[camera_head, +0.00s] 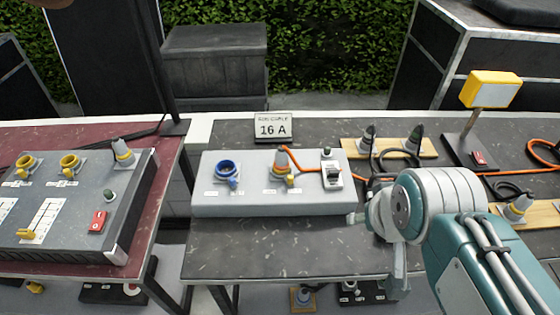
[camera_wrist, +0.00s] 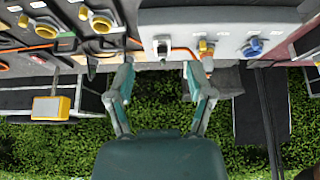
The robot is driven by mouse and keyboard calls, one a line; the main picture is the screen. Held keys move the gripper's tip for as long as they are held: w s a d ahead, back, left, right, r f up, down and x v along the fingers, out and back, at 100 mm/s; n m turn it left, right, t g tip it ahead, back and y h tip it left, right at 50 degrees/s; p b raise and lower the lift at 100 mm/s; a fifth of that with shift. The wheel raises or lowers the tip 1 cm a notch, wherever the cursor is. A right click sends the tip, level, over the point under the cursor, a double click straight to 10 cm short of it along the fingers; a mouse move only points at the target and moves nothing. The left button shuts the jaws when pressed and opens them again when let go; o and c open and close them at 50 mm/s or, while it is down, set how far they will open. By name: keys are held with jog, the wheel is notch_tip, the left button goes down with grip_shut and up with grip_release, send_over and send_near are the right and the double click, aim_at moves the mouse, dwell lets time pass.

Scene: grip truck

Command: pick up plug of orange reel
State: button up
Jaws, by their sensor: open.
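A grey plug with an orange band (camera_head: 282,160) stands in a yellow socket on the light grey panel box (camera_head: 240,203). An orange cable (camera_head: 305,163) runs from it to the right, past the switch. The plug also shows in the wrist view (camera_wrist: 208,63), close to the right finger; I cannot tell whether they touch. My gripper (camera_wrist: 159,67) is open, its two fingers spread apart with nothing between them. In the head view my arm comes in from the lower right, right of the box. The reel itself cannot be made out.
A blue socket (camera_head: 228,168) and a white switch (camera_head: 332,174) flank the plug. A "16 A" sign (camera_head: 273,129) stands behind the box. Dark plugs (camera_head: 416,136) stand on a wooden board at right, near a yellow box on a post (camera_head: 490,89). The table front is clear.

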jog(key=w+a+r+n, duration=0.15)
jog(key=w+a, duration=0.35)
jog(key=w, duration=0.7)
jog(key=n+g+y, duration=0.1)
jog(key=n, duration=0.1)
send_near(282, 150)
jog(key=f, duration=0.2)
jog(key=shift+m, duration=0.25)
jog(key=x, duration=0.5)
jog(key=shift+w+d+f, duration=0.1)
jog(key=shift+w, duration=0.05)
jog(key=shift+w+x, duration=0.15)
jog(key=shift+x, duration=1.2)
jog(key=shift+w+x, duration=0.1)
jog(key=shift+x, duration=1.3)
jog(key=shift+c, duration=0.4)
grip_shut()
